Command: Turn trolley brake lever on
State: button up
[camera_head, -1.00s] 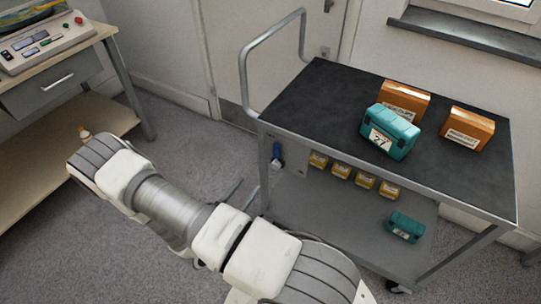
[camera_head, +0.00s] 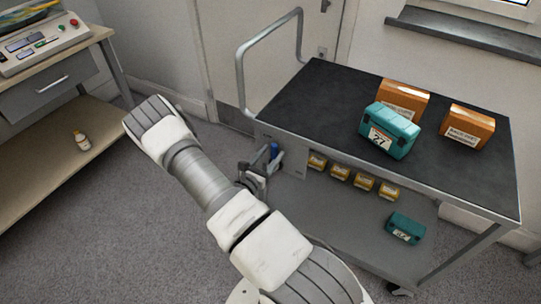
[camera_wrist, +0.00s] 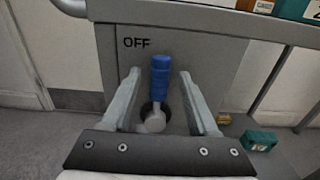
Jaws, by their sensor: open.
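The trolley (camera_head: 330,100) stands at the right, with a dark top and a grey frame. Its brake lever (camera_wrist: 160,80) has a blue grip and a pale round base on a grey end panel (camera_wrist: 215,65). The lever points up, below and right of the letters OFF. In the head view, the blue grip (camera_head: 274,151) shows at the trolley's near left end, partly hidden by my gripper. My gripper (camera_wrist: 158,78) is open, with one finger on each side of the lever. I cannot tell whether either finger touches it. My gripper also shows in the head view (camera_head: 268,160).
A teal case (camera_head: 390,130) and two orange boxes (camera_head: 467,127) sit on the trolley top. Several small yellow boxes and another teal case (camera_head: 405,228) lie on its lower shelf. A bench (camera_head: 60,130) stands at the left.

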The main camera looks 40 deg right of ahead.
grip_shut()
dwell(1.4)
